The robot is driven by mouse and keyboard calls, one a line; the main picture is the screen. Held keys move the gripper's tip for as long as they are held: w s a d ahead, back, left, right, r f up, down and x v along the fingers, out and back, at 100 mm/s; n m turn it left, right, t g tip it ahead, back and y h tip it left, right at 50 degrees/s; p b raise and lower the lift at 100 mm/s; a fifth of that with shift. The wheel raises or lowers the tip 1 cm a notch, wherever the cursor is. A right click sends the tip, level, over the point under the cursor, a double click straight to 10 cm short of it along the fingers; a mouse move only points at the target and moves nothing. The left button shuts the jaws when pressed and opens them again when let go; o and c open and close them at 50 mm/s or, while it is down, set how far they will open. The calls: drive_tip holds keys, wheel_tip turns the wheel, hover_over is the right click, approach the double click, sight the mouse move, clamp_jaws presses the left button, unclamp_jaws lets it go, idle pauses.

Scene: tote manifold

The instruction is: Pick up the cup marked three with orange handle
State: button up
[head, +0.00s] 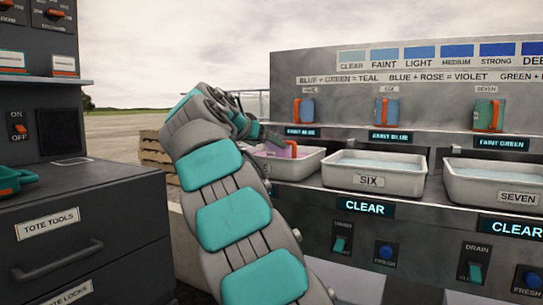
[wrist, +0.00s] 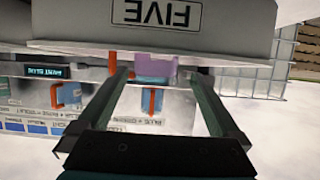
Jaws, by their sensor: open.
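A pink-violet cup (head: 275,151) with an orange handle stands in the left tote in the head view. In the wrist view, which is upside down, part of a violet cup (wrist: 156,64) shows behind the tote wall. No mark can be read on it, so I cannot tell whether it is the cup marked three. My gripper (wrist: 160,82) is open, with nothing seen held between its fingers. In the head view my arm's end is close beside the pink-violet cup and partly hides it. I cannot tell whether they touch.
The left tote (wrist: 190,42) is labelled FIVE. Totes SIX (head: 350,183) and SEVEN (head: 465,190) stand to its right. Blue cups (head: 307,112) (head: 386,112) and a green cup (head: 484,112), all with orange handles, are above. A dark tool cabinet (head: 110,215) stands at left.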

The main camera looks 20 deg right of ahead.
sight(273, 151)
drive_tip(key=shift+x, duration=1.1)
drive_tip(key=w+d+f, duration=0.1)
drive_tip(key=d, duration=0.1)
drive_tip(key=w+d+f, duration=0.1)
drive_tip(key=d+f, duration=0.1)
drive_tip(key=shift+w+f+b, duration=0.15)
drive_tip(key=shift+f+b, duration=0.1)
drive_tip(key=shift+b, duration=0.05)
drive_tip(key=c, duration=1.3)
drive_tip(key=shift+r, duration=0.1)
